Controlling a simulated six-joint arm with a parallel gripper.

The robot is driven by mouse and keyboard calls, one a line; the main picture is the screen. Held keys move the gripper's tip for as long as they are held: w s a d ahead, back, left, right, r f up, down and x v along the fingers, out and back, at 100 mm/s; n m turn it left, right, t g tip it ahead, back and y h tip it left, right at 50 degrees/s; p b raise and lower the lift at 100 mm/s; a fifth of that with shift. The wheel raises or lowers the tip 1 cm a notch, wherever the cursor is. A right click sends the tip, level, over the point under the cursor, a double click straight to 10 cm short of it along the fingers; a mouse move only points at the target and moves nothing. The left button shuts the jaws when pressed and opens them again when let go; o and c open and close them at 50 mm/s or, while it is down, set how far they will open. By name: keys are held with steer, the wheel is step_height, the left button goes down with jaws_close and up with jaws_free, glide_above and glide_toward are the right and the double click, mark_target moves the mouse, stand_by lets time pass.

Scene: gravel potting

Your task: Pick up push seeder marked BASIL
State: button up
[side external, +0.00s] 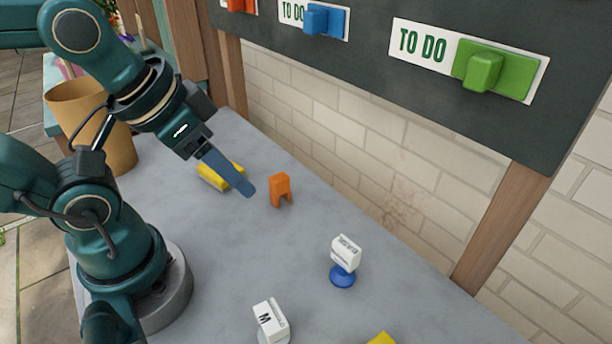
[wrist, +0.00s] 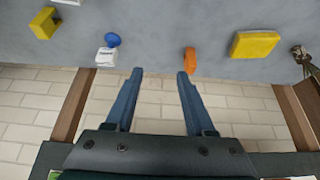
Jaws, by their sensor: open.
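A push seeder with a white top and blue round base (side external: 345,254) stands on the grey table, right of centre in the side view. Its small slanted lettering looks like BASIL but is hard to read. The wrist view shows it (wrist: 107,54) left of my fingers. My gripper (side external: 246,188) is open and empty above the table, left of and behind that seeder in the side view. Both fingers show apart in the wrist view (wrist: 160,74). A second white-topped seeder (side external: 270,320) with an M on it stands at the front, its base partly cut off.
An orange two-legged piece (side external: 280,189) stands close to my fingertips. A yellow block (side external: 212,176) lies behind my finger. Another yellow piece (side external: 382,339) is cut off at the bottom edge. A tan pot (side external: 80,105) stands left.

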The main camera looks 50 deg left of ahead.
steer(key=shift+d, duration=0.1)
steer(key=n+g+h, duration=0.6)
steer(key=n+h, duration=0.6)
steer(key=n, duration=0.1)
glide_above(346, 254)
steer(key=a, duration=0.4)
step_height(346, 254, down, 4)
steer(key=f+n, duration=0.1)
steer(key=f, duration=0.1)
steer(key=a+f+n+h, duration=0.1)
steer(key=n, duration=0.1)
steer(key=w+f+n+t, duration=0.1)
steer(key=f+n, duration=0.1)
steer(key=shift+w+a+f, duration=0.1)
steer(key=shift+a+f, duration=0.05)
steer(key=shift+f, duration=0.2)
steer(key=shift+s+f+n+h, duration=0.2)
steer(key=shift+f+n+h, duration=0.1)
steer(key=shift+f, duration=0.25)
steer(key=shift+x, duration=2.4)
